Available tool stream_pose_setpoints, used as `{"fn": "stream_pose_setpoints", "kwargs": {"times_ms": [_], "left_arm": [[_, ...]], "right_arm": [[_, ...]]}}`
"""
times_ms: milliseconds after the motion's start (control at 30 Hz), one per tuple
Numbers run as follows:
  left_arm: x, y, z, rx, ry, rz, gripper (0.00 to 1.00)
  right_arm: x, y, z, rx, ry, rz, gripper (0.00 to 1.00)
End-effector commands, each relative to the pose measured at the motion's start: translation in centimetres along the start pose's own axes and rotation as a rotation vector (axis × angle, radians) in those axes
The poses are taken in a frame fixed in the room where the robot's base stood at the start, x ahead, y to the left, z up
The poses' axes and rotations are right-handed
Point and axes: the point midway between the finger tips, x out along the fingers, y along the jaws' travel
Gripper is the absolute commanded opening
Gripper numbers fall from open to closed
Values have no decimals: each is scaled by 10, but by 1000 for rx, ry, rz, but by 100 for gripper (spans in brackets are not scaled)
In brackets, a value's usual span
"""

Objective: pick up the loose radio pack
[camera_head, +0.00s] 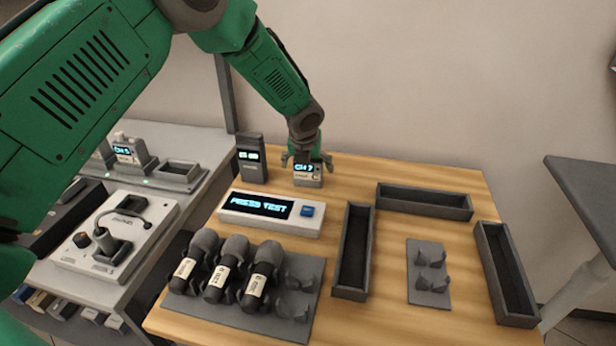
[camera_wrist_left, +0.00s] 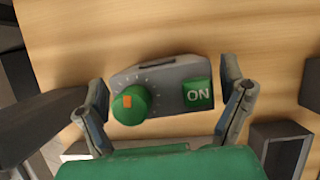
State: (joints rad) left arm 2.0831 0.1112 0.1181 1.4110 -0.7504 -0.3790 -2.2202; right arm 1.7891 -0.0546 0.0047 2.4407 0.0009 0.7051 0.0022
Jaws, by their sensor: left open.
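The loose radio pack (camera_head: 308,177), a small grey box with a lit "CH 7" display, stands on the wooden table behind the white "PRESS TEST" box. My left gripper (camera_head: 307,162) is over it from above, with its fingers spread to either side. In the left wrist view the pack's top (camera_wrist_left: 165,84) shows a green knob with an orange mark and a green "ON" button. It lies between the open fingers of my left gripper (camera_wrist_left: 163,98), with a gap visible at the right finger. Whether the left finger touches it I cannot tell. My right gripper is not in view.
A dark handheld unit (camera_head: 251,160) stands close left of the pack. The white test box (camera_head: 268,211) is in front. Microphones (camera_head: 225,272) lie in a grey holder nearer. Dark open trays (camera_head: 353,250) stand to the right. Bare wood is free right behind the test box.

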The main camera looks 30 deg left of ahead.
Motion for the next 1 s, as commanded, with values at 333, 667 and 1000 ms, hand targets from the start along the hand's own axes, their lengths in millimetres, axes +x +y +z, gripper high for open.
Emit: {"fn": "stream_pose_setpoints", "kwargs": {"times_ms": [333,667,1000], "left_arm": [[0,-1,0,1,0,0,32],[-1,0,1,0,-2,-1,32],[-48,0,21,-1,-4,-3,32]], "right_arm": [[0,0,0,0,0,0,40],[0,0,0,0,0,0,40],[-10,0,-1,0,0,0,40]]}}
